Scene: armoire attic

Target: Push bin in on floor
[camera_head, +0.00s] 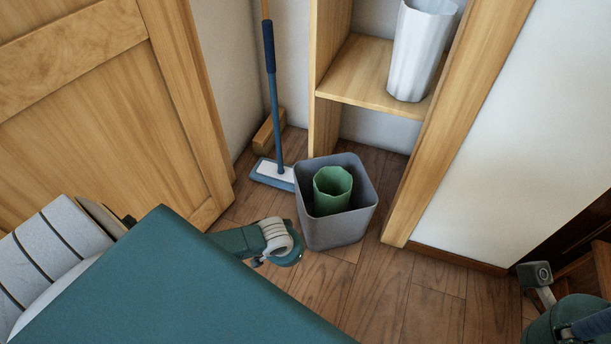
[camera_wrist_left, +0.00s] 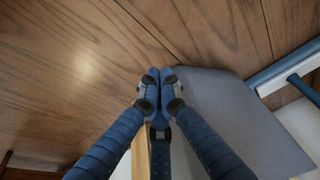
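A grey square bin (camera_head: 338,224) stands upright on the wooden floor, in front of the open space under a low wooden shelf. A green container (camera_head: 332,188) is inside it. In the left wrist view the bin's grey side (camera_wrist_left: 240,110) fills the middle right.
A white ribbed bin (camera_head: 418,50) stands on the shelf (camera_head: 370,75). A mop (camera_head: 276,175) leans in the corner left of the grey bin. A wooden door (camera_head: 100,110) is at left and a wooden upright (camera_head: 455,125) at right. Floor (camera_head: 420,300) in front is clear.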

